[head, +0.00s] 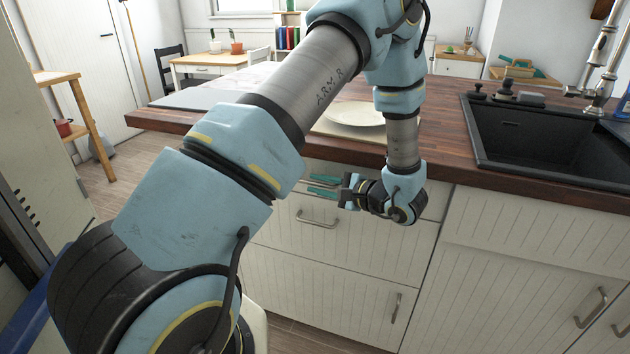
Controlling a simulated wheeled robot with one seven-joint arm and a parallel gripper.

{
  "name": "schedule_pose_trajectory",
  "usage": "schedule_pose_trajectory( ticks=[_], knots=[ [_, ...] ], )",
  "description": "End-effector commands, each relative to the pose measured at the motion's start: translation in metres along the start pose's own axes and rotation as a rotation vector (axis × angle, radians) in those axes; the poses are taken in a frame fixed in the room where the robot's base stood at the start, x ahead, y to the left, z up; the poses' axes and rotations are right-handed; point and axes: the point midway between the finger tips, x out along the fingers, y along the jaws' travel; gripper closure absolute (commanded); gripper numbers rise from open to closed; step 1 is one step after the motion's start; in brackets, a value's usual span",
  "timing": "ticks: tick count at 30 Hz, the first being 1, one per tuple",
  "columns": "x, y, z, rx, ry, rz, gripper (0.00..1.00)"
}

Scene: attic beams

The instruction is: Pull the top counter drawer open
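The top counter drawer (434,203) is a narrow white front just under the wooden counter edge, and it looks closed. My gripper (322,186) is in front of this drawer's left part, pointing left. Its two teal fingers are apart, one above the other, with a gap between them. The top drawer's handle is not clear to see; the fingers and wrist cover part of the front. I cannot tell whether the fingers touch the drawer.
A deeper drawer with a metal handle (316,218) lies below. A plate (355,114) and a black sink (545,140) are on the wooden counter (440,160). Floor shows at the left.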

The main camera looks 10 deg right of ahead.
Motion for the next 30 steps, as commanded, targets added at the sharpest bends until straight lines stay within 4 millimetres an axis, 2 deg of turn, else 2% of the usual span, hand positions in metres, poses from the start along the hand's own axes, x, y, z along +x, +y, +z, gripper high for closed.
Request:
schedule_pose_trajectory(
  ticks=[4,13,20,30],
  knots=[
    [0.0099,-0.0002,0.0005,0.000,-0.001,0.001,0.74],
    [0.0118,0.0001,0.0001,0.000,0.000,0.000,0.74],
    [0.0117,0.0001,0.0001,0.000,0.000,0.000,1.00],
    [0.0115,-0.0001,0.0002,0.000,0.000,0.000,1.00]
  ],
)
